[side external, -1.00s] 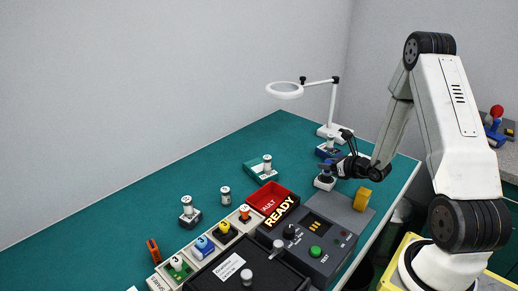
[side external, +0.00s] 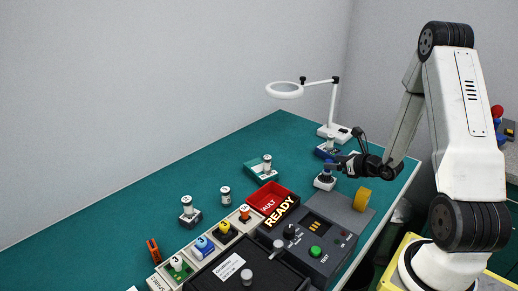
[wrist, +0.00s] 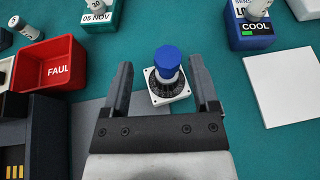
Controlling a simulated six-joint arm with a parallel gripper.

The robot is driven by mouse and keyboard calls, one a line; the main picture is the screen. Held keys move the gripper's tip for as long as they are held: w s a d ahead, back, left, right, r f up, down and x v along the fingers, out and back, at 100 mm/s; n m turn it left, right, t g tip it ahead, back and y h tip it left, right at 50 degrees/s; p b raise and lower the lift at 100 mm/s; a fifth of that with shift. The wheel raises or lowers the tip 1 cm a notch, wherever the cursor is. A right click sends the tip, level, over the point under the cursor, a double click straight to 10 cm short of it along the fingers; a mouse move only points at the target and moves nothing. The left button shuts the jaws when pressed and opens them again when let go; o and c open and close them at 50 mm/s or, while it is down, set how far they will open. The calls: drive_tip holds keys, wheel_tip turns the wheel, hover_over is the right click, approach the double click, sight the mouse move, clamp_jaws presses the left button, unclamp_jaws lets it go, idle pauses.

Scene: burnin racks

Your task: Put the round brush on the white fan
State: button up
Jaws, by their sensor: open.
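The round brush (wrist: 168,62), with a blue top and dark bristles, stands upright on the white fan (wrist: 180,96), a small square block with a dark round middle. In the side external view the brush (side external: 326,171) also stands on the fan (side external: 324,185). My gripper (wrist: 160,67) is open. Its fingertips are to either side of the brush in the wrist view, with gaps showing, and the brush does not appear gripped. The brush hides part of the fan's middle.
A red FAULT bin (side external: 272,199) and a grey tester (side external: 318,235) lie nearby. A blue COOL holder (wrist: 254,33) and a white square plate (wrist: 281,88) are beyond. A magnifier lamp (side external: 334,131) stands behind.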

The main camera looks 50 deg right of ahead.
drive_tip(key=shift+v, duration=2.15)
